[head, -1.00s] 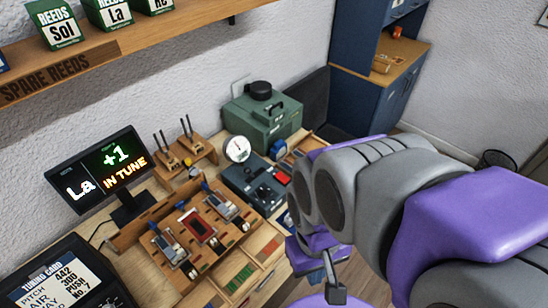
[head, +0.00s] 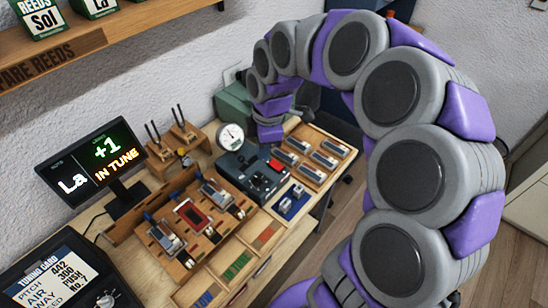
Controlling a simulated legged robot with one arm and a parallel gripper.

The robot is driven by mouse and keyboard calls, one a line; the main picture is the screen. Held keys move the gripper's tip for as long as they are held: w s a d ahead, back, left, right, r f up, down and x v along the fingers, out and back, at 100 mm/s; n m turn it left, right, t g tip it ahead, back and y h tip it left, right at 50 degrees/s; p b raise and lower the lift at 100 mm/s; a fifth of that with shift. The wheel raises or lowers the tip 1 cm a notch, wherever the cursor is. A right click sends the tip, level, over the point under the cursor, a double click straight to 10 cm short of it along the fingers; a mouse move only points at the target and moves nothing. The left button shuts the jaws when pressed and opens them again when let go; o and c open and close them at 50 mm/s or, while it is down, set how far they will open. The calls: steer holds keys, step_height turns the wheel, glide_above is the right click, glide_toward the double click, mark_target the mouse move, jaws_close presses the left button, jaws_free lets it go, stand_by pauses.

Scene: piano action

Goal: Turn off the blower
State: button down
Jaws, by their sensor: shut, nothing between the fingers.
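A dark blue-grey unit (head: 240,166) stands on the bench with a round white pressure gauge (head: 230,135) at its back left and a red switch (head: 277,165) on its right side. The switch's exact position is too small to tell. No label tells which of the two is the blower. My gripper (head: 270,130), purple and grey, is shut and empty. It hangs at the back of the blue-grey unit, right of the gauge, and appears apart from the red switch.
A wooden tray of metal reeds (head: 312,155) lies right of the unit. A wooden jig with a red-topped reed (head: 193,214) lies in front. A tuner display (head: 92,170) reads La, +1, IN TUNE. A shelf (head: 120,38) juts out above left.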

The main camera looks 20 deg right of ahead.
steer(key=w+d+f+n, duration=0.3)
steer(key=w+f+n, duration=0.1)
steer(key=w, duration=0.4)
steer(key=n, duration=0.3)
glide_above(274, 163)
steer(key=s+d, duration=0.1)
steer(key=s, duration=0.1)
step_height(274, 163, down, 5)
steer(key=shift+w+t+h, duration=0.25)
steer(key=shift+t+h, duration=0.05)
steer(key=shift+h, duration=0.1)
steer(key=shift+f, duration=0.1)
steer(key=f+b, duration=0.1)
steer(key=f, duration=0.3)
steer(key=w+f, duration=0.1)
steer(key=f, duration=0.4)
steer(key=a+f+b, duration=0.1)
steer(key=f, duration=0.3)
steer(key=shift+w+f+b, duration=0.15)
steer(key=shift+f+b, duration=0.2)
